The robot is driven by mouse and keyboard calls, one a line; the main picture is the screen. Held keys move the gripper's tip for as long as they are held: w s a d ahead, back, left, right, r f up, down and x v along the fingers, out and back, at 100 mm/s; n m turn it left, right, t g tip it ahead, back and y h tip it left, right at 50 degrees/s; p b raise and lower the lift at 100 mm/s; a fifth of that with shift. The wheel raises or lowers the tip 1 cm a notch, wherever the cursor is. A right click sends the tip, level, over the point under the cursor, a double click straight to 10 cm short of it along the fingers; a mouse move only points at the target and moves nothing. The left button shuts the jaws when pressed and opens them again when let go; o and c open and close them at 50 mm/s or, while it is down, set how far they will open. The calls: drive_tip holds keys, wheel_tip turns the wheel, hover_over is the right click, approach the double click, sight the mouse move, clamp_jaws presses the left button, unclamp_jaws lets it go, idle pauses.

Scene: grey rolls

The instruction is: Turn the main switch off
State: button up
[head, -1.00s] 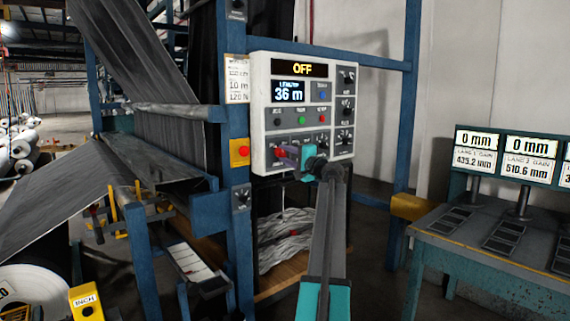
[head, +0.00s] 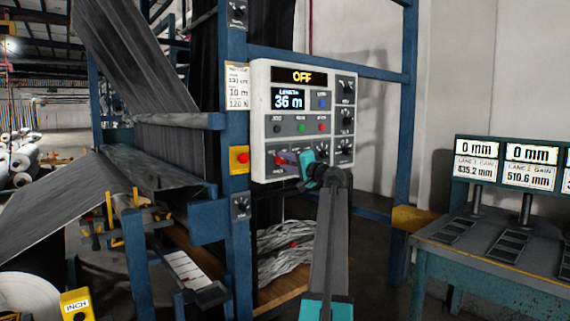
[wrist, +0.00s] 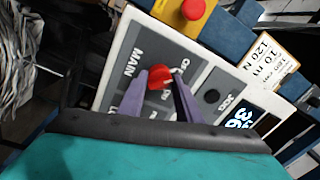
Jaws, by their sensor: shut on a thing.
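The main switch is a red rotary knob (wrist: 160,77) on a grey plate lettered MAIN, and also shows in the head view (head: 279,159). It sits at the lower left of the white control panel (head: 261,120). My gripper (wrist: 160,82) has its purple fingers on either side of the knob and is shut on it. In the head view, my gripper (head: 287,158) reaches the panel from the lower right. The fingers partly hide the plate's lettering, with part of an "O" word showing near the knob.
A red button on a yellow box (head: 240,158) is mounted on the blue post just left of the panel. Other knobs (head: 346,118) line the panel's right side. A desk with gauges (head: 500,230) stands at the right. Grey fabric runs at the left.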

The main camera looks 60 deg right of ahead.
drive_tip(key=shift+f, duration=0.2)
drive_tip(key=o, duration=1)
drive_tip(key=shift+w, duration=0.1)
drive_tip(key=shift+r, duration=0.1)
drive_tip(key=shift+s, duration=0.3)
drive_tip(key=v, duration=1.3)
drive_tip(key=shift+s+a+p, duration=0.15)
drive_tip(key=shift+p, duration=0.2)
